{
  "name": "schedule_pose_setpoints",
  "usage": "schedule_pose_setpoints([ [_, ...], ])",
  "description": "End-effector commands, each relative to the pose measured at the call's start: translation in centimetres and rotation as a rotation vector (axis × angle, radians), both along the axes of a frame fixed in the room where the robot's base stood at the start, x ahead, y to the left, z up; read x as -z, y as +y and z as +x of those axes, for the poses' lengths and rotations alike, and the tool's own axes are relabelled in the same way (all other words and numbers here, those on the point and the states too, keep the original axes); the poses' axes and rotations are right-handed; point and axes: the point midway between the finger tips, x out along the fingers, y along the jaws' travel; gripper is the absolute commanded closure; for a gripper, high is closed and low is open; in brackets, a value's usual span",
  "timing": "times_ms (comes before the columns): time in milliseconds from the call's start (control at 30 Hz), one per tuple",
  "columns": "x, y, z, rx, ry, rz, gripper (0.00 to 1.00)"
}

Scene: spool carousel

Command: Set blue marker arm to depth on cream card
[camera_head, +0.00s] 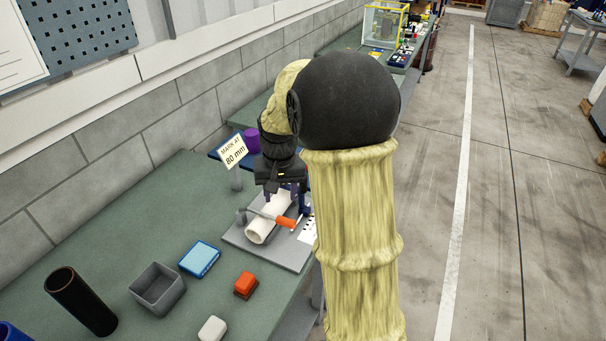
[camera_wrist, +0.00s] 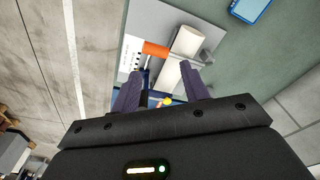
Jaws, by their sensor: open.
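The cream card (camera_head: 233,152) reads "MARK AT 80 mm" and stands tilted on a post behind the fixture. The fixture is a grey plate (camera_head: 287,258) with a white tube (camera_head: 268,218), a metal rod with an orange handle (camera_head: 286,222) and a white scale strip (camera_head: 308,231). My gripper (camera_head: 287,196) is over the fixture's far end, fingers pointing down. In the wrist view my gripper (camera_wrist: 158,76) is open, and a dark blue upright piece (camera_wrist: 146,72), perhaps the marker arm, shows between the fingers near the left one. Contact cannot be told. The scale's numbers are unreadable.
A purple cylinder (camera_head: 252,140) stands on a blue surface behind. A grey bin (camera_head: 157,289), a light blue box (camera_head: 200,259), an orange block (camera_head: 246,285), a white block (camera_head: 212,330) and a dark tube (camera_head: 80,301) are on the green bench. My arm hides the plate's right side.

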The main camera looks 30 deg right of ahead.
Motion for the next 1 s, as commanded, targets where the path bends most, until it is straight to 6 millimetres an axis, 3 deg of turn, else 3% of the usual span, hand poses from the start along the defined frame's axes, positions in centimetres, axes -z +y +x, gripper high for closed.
schedule_pose_setpoints([
  [33,-1.3,-1.2,1.6,0.038,0.01,0.004,0.55],
  [200,-4.0,-4.8,6.0,0.165,0.049,0.018,0.55],
  [400,-6.6,-9.2,9.7,0.306,0.092,0.033,0.55],
  [600,-7.5,-11.3,11.0,0.379,0.115,0.042,0.55],
  [1000,-7.3,-11.4,11.0,0.382,0.116,0.041,0.55],
])
